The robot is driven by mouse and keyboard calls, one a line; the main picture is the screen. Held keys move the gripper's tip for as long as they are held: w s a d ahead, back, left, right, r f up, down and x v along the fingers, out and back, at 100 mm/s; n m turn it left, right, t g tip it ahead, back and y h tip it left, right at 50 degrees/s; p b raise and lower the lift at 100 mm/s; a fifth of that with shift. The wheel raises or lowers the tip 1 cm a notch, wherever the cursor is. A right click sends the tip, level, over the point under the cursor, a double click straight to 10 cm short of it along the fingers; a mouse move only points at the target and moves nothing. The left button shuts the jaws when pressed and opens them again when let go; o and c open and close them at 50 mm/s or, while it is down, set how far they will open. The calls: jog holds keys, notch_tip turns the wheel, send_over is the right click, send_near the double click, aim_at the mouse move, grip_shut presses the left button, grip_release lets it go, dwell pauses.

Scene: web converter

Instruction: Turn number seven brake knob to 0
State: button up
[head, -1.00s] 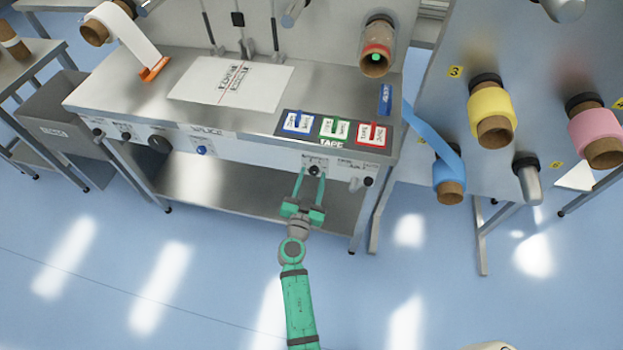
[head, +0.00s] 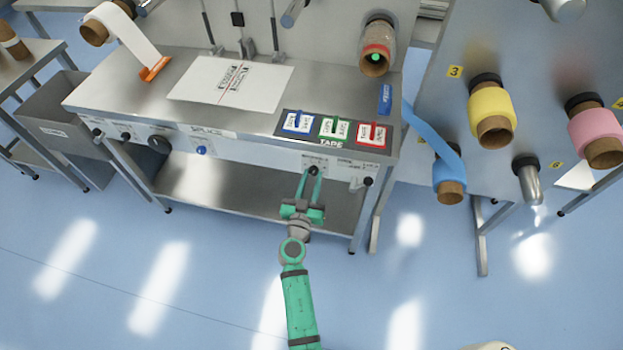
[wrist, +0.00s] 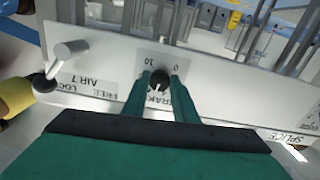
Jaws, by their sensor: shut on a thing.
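The brake knob (wrist: 159,79) is a small black round knob on a white label plate on the front panel, with "0" and "10" marked on the plate and "BRAKE" lettering partly hidden by my fingers. In the head view the knob (head: 313,171) is at the right part of the table's front panel. My gripper (head: 312,174) has its two green fingers closed on the knob, one on each side. In the wrist view the fingers (wrist: 160,84) flank the knob. A pale pointer mark shows on the knob's face; its exact setting is hard to read.
A lever with a black hub (wrist: 44,83) labelled with lock, free and air sits beside the knob on the same panel. The steel table (head: 240,115) carries a paper sheet and tape cards above. A blue roll (head: 449,185) hangs to the right. The floor in front is clear.

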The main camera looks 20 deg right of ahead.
jog(key=n, duration=0.3)
jog(key=shift+n, duration=0.4)
jog(key=n, duration=0.4)
jog(key=shift+s+n, duration=0.1)
jog(key=shift+n, duration=0.2)
jog(key=n, duration=0.7)
jog(key=shift+r, duration=0.15)
jog(key=n, duration=0.3)
jog(key=shift+n, duration=0.4)
jog(key=n, duration=0.3)
jog(key=shift+r+n, duration=0.1)
jog(key=shift+n, duration=0.2)
jog(key=n, duration=0.6)
jog(key=shift+n, duration=0.3)
jog(key=o, duration=1)
jog(key=shift+o, duration=0.2)
jog(key=shift+r, duration=0.1)
